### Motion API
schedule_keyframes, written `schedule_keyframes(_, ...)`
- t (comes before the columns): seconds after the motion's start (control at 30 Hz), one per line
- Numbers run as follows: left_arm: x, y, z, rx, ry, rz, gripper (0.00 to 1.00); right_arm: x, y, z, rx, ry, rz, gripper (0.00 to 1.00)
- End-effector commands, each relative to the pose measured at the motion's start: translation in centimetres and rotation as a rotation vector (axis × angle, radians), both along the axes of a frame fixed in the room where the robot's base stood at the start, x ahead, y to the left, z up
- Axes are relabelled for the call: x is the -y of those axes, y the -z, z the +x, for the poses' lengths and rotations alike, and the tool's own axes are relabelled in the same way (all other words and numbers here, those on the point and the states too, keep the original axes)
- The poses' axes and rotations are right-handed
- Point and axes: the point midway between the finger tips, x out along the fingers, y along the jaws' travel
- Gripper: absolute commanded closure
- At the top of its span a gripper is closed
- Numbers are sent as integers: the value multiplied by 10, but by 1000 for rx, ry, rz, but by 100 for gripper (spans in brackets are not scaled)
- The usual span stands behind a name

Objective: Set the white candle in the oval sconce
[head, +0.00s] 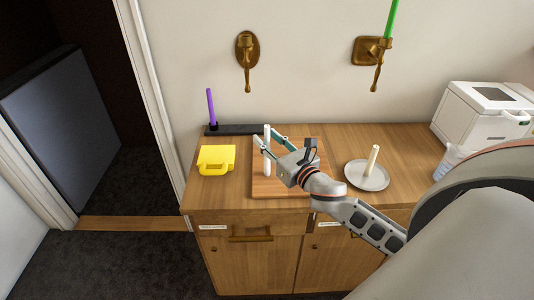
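The white candle (267,168) stands upright on the wooden board (290,187) on the counter. My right gripper (266,142) reaches in from the right, with its fingers spread on either side of the candle's upper part. A gap seems to show between fingers and candle; contact is hard to judge at this size. The brass oval sconce (247,49) is on the wall at the upper middle, and no candle shows in it. My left gripper is not in view.
A square sconce (369,50) holds a green candle (391,18). A cream candle (372,160) stands on a grey plate (367,182). A purple candle (211,106) rises from a black strip (240,129) behind a yellow object (216,159). A white appliance (480,112) stands at right.

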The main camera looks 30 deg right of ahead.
Motion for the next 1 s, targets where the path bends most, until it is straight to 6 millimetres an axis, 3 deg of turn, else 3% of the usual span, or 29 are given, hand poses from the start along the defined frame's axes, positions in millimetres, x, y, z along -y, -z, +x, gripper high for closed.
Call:
schedule_keyframes(0.33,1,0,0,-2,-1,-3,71,0,0,9,-1,-1,0,68)
schedule_keyframes(0.47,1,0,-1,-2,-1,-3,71,0,0,8,-1,-1,0,99)
schedule_keyframes(0.83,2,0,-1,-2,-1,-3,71,0,-1,8,0,-1,0,100)
schedule_keyframes(1.0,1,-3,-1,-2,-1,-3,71,0,-10,9,2,-1,-1,100)
